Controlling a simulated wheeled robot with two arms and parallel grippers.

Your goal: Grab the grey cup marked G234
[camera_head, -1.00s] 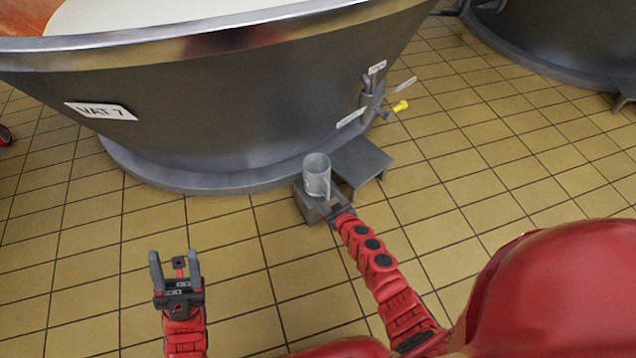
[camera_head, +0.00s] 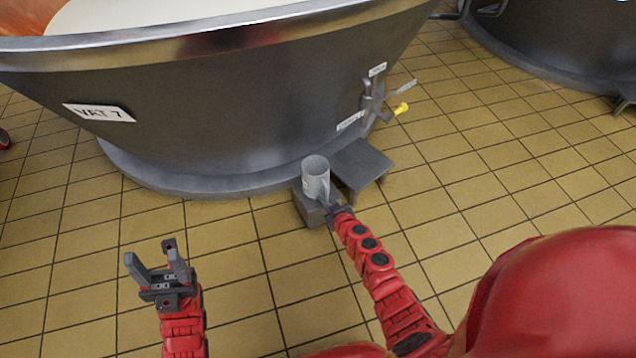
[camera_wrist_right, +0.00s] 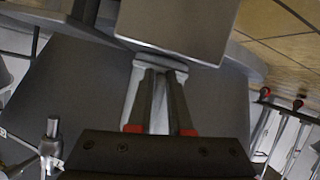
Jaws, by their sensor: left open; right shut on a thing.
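The grey cup (camera_head: 315,176) stands upright on a small grey block (camera_head: 308,208) in front of Vat 7. Its marking cannot be read here. My right gripper (camera_head: 335,207) is at the cup's near right side, shut on its handle. In the right wrist view the two fingers (camera_wrist_right: 160,98) close around the pale handle (camera_wrist_right: 146,92), and the cup's grey body (camera_wrist_right: 180,28) fills the top. My left gripper (camera_head: 157,262) is open and empty over the floor at the lower left, well away from the cup.
Vat 7 (camera_head: 240,95) stands behind the cup. A low grey step (camera_head: 362,160) is right beside the block. A valve with a yellow handle (camera_head: 401,108) juts from the vat's right side.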

